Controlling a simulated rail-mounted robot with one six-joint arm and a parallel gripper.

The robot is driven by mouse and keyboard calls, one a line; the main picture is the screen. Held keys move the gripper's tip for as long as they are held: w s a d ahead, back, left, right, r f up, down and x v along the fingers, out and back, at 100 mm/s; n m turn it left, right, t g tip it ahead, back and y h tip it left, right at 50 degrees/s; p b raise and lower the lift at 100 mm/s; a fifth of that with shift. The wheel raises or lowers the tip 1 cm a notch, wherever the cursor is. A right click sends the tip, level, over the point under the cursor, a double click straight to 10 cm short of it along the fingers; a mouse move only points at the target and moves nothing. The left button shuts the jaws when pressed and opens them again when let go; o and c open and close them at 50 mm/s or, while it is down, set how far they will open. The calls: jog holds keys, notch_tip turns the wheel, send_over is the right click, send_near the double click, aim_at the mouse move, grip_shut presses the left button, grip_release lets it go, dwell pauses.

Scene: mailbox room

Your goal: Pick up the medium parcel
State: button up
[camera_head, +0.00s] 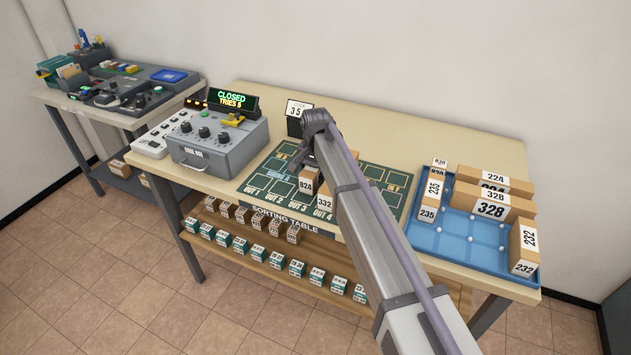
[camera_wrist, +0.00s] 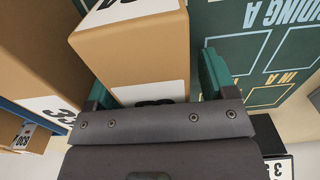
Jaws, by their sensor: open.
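A tan box parcel marked 824 (camera_head: 306,181) stands on the green sorting mat (camera_head: 262,182), partly hidden by my arm. No label names a size, so I cannot tell by marking which is the medium parcel. My gripper (camera_head: 303,163) is over the 824 parcel in the head view. In the wrist view my gripper (camera_wrist: 155,85) is open, with its green fingers on either side of a tan parcel (camera_wrist: 135,55) with white labels. A narrow gap shows at the right finger; contact at the left is unclear. The 332 parcel (camera_head: 325,202) stands close beside it.
A blue tray (camera_head: 440,243) at the right holds the 328 (camera_head: 492,207), 224, 232 (camera_head: 524,248), 235 and small 830 parcels. A grey control box (camera_head: 218,143) with a CLOSED display (camera_head: 233,99) stands left. Several small boxes line the shelf below.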

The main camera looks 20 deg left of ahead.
jog(key=shift+r, duration=0.2)
jog(key=shift+c, duration=0.3)
jog(key=c, duration=1.1)
jog(key=shift+r, duration=0.1)
notch_tip(320, 180, up, 10)
jog(key=p, duration=1)
